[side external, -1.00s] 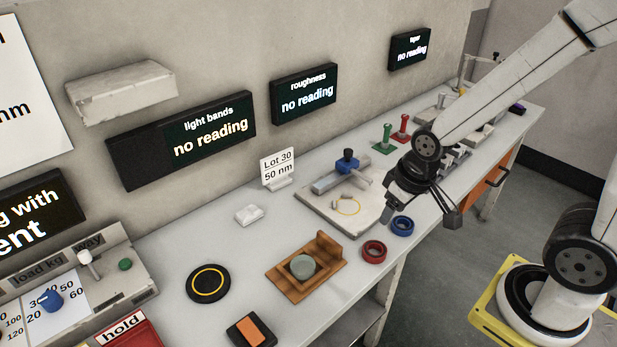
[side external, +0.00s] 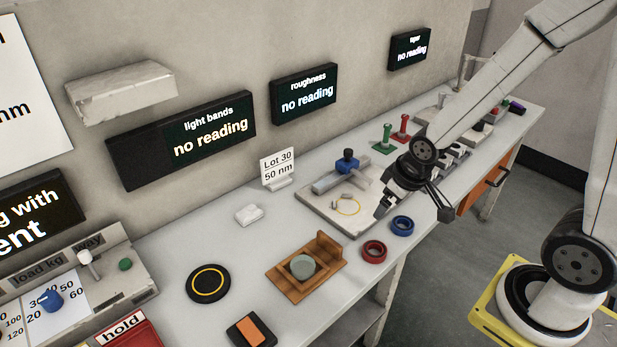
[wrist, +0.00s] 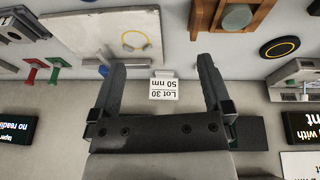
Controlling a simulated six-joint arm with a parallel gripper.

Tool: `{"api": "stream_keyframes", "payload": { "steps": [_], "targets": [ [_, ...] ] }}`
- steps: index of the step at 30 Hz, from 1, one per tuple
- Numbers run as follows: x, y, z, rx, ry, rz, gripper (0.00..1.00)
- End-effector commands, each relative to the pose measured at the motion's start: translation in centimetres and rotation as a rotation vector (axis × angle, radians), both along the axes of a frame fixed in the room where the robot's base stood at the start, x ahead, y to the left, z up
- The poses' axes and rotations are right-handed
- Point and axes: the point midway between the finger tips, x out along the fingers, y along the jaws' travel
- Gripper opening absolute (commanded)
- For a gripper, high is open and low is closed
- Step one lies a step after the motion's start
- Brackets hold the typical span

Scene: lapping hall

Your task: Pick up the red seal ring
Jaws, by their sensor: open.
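The red seal ring (side external: 374,252) lies flat near the front edge of the bench in the side view. A similar blue ring (side external: 402,226) lies close by, to its right and farther back. My gripper (side external: 414,210) hangs above the bench, up and to the right of the red ring and clear of it. In the wrist view my gripper (wrist: 161,64) has its fingers spread with nothing held between them. The red ring does not show in the wrist view, which looks toward the wall and the lot card.
A pale plate (side external: 335,219) with a blue-knobbed fixture (side external: 347,160) lies beside my gripper. A wooden holder (side external: 272,276) with a grey puck (side external: 303,266) stands left of the red ring. Green (side external: 386,140) and red (side external: 403,128) pegs stand behind. Bare bench surrounds the black disc (side external: 208,283).

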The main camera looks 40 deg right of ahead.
Motion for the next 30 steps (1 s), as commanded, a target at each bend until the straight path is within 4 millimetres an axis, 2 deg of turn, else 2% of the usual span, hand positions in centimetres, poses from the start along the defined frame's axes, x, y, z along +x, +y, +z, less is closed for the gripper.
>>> {"api": "stream_keyframes", "payload": {
  "steps": [6,15,23,30],
  "targets": [
    [2.6,-4.0,-3.1,-0.055,-0.084,0.086,1.00],
    [4.6,-7.8,-7.6,-0.057,-0.217,0.232,1.00],
    [4.6,-9.5,-11.5,0.012,-0.352,0.348,1.00],
    [3.2,-9.6,-14.6,0.122,-0.505,0.423,1.00]
  ]
}}
